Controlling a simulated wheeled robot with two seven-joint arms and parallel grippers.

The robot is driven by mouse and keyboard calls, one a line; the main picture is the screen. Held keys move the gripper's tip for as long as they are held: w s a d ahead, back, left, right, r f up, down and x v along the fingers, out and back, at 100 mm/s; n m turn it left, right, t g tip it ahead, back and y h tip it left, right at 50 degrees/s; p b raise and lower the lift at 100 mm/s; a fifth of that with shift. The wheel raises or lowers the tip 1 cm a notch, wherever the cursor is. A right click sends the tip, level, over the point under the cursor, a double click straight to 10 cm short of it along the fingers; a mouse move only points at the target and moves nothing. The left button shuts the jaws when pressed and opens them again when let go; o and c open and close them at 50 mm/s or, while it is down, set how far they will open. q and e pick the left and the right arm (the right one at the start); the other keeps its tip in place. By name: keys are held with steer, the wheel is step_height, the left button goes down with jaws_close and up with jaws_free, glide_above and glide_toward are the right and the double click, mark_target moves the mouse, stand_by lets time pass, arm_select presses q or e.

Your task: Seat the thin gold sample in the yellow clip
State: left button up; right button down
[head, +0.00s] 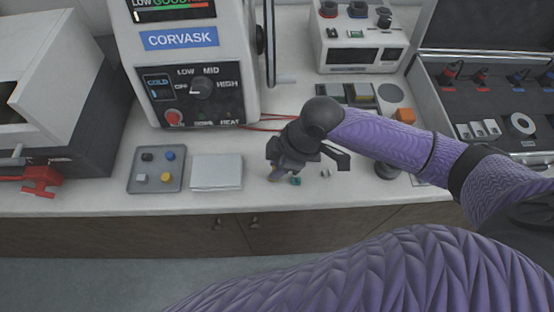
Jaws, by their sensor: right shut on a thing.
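A yellow clip (166,178) sits at the front right of a grey tray (143,185), with black, blue and pale pieces beside it. My right gripper (277,174) points down low over the front of the worktop, to the right of a pale flat pad. It is shut on a small brownish thing, mostly hidden by the fingers; I cannot tell if this is the thin gold sample. I make out no other gold sample. A teal piece (295,181) lies just right of the fingertips. My left gripper is out of view.
The pale pad (216,172) lies between the tray and my right gripper. The press (195,70) stands behind them. Small grey pieces (326,173) lie to the right. A red clamp-like thing (40,180) is at the far left, an open case (480,100) at the right.

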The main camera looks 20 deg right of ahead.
stand_by(0.5)
steer(key=shift+f+p, duration=0.15)
steer(key=shift+p, duration=0.2)
stand_by(0.4)
steer(key=shift+p, duration=0.35)
steer(key=shift+f, duration=0.1)
steer(key=shift+f, duration=0.3)
